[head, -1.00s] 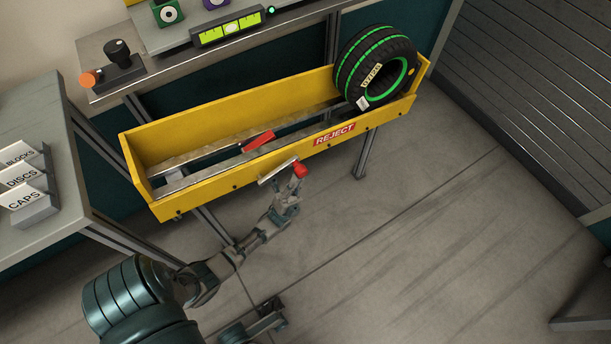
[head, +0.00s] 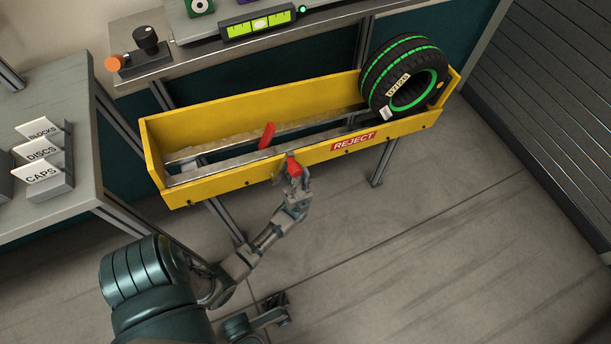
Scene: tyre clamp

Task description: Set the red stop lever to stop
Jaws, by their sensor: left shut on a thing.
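The red stop lever's knob (head: 293,167) is at the front of the yellow trough, left of the REJECT label. My left gripper (head: 293,178) is shut on it from below; its fingers partly hide the knob, and the lever's bar is hardly visible. A red stop piece (head: 266,135) stands up steeply between the trough's rails. The black tyre (head: 405,77) with green stripes rests at the right end of the yellow trough (head: 225,182), apart from the stop piece.
A bench (head: 150,74) with an orange button and black knob stands behind the trough. A side table (head: 75,205) with labelled card holders is at the left. The floor to the right is clear.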

